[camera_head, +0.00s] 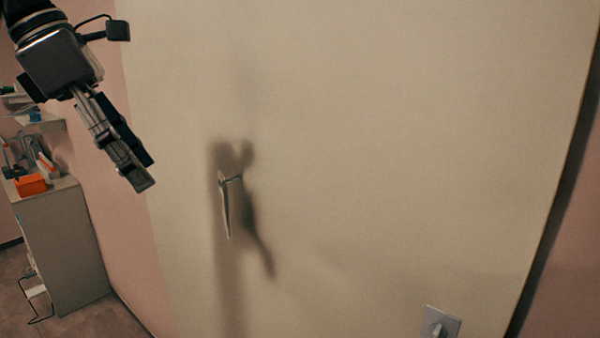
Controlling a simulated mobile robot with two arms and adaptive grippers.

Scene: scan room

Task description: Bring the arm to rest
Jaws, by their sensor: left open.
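My left gripper (140,175) comes in from the upper left and points down to the right. It is open and holds nothing. Its fingers are in front of the left part of a large cream panel (380,130), apart from any object. A shadow of the arm appears to fall on the panel. My right gripper is not in view.
A thin handle-like piece (227,205) sits on the panel. A small grey plate with a knob (440,322) is at the bottom right. A grey cabinet (62,250) with an orange box (30,185) on top stands at the left by a pink wall.

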